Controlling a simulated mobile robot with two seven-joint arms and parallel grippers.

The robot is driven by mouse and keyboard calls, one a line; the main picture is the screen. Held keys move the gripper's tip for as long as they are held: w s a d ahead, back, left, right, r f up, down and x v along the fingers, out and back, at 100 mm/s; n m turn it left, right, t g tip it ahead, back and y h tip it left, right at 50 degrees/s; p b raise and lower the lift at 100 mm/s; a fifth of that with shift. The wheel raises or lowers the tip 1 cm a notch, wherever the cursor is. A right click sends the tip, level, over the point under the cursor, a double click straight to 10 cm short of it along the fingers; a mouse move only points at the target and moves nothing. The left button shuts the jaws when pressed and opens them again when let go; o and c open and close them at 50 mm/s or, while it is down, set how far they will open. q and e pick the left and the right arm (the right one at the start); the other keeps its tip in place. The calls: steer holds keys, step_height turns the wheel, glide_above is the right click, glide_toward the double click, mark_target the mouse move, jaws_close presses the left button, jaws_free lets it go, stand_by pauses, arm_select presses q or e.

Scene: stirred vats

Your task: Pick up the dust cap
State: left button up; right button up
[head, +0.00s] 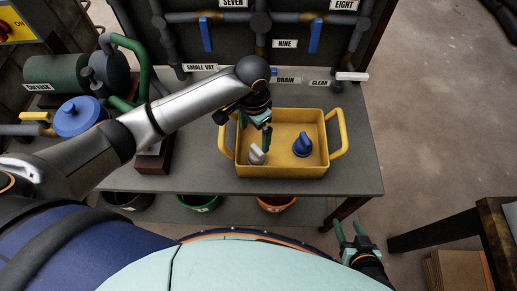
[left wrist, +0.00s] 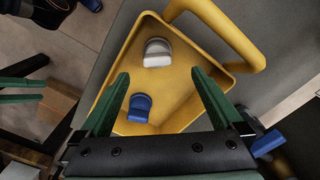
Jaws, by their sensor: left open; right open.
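Two small capped pieces lie apart in a yellow tray (head: 284,114): a pale grey one (head: 257,155) at the front left and a blue one (head: 303,146) right of the middle. Neither is labelled, so I cannot tell which is the dust cap. In the left wrist view the grey piece (left wrist: 157,52) lies beyond the fingertips and the blue piece (left wrist: 140,107) shows between the fingers, near the left one. My left gripper (head: 267,137) is open and empty above the tray, pointing down just behind the grey piece. My right gripper (head: 349,232) is open and empty, off the table's front right.
The tray has raised walls and a loop handle (head: 337,133) on each side. Behind it stand pipes with blue valve levers (head: 206,34). A blue-lidded pot (head: 80,117) and a green motor (head: 57,73) are at the left. Bare grey tabletop (head: 358,160) lies right of the tray.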

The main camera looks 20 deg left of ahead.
mark_target(257, 149)
arm_select(q)
steer(key=f, duration=0.9)
steer(key=shift+d+f+b, duration=0.1)
steer(key=shift+d+b, duration=0.25)
steer(key=shift+c, duration=0.2)
steer(key=c, duration=1.4)
